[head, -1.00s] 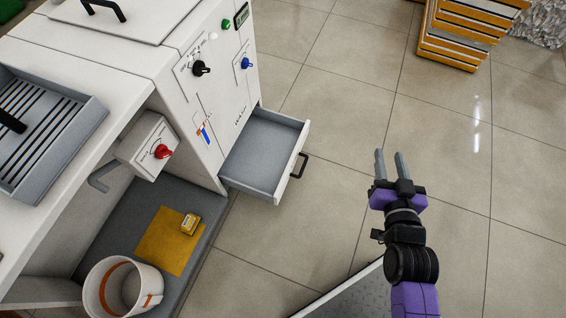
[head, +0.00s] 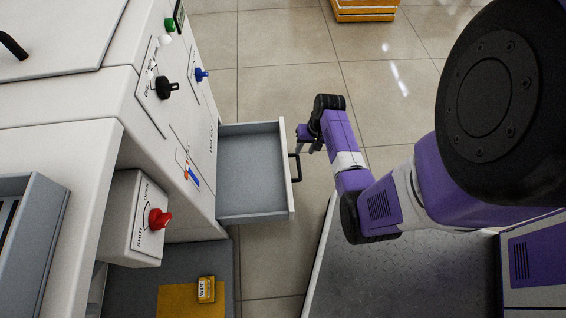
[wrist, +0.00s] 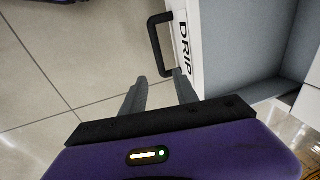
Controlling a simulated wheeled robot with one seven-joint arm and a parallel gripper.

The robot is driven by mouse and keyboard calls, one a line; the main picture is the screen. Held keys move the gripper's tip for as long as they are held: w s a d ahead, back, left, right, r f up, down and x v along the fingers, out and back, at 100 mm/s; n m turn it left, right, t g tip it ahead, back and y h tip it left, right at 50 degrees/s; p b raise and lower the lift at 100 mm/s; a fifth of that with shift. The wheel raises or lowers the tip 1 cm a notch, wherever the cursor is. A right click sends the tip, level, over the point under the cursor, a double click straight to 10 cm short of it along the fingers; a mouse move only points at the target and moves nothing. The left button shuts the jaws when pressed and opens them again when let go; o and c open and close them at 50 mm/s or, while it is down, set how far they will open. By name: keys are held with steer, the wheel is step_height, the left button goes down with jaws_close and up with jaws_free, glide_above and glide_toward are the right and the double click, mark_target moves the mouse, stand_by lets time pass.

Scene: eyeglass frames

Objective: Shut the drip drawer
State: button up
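The drip drawer (head: 252,172) is a grey, empty tray with a white front. It sticks well out of the white machine (head: 190,120). Its black handle (head: 296,167) is on the outer face. In the wrist view the drawer front (wrist: 188,30) shows the word DRIP beside the handle (wrist: 160,45). My gripper (wrist: 160,77) is open and empty, its fingers just below the handle in that view, the right one close to the drawer front. I cannot tell if it touches. In the head view my gripper (head: 307,146) is by the handle, partly hidden by my wrist.
A yellow mat with a small yellow box (head: 206,289) lies on the lower shelf. A striped orange crate (head: 364,10) stands far back. Floor beyond the drawer is clear.

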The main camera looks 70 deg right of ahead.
mark_target(299, 165)
steer(key=shift+y, duration=0.3)
steer(key=b+x, duration=0.1)
steer(key=x, duration=0.1)
steer(key=a+b+x, duration=0.1)
steer(key=b+x, duration=0.1)
steer(key=x, duration=0.1)
steer(key=b+x, duration=0.1)
steer(key=x, duration=0.1)
steer(key=shift+s+a+f, duration=0.25)
steer(key=shift+s+f, duration=0.05)
steer(key=shift+f, duration=0.15)
jaws_close()
stand_by(0.9)
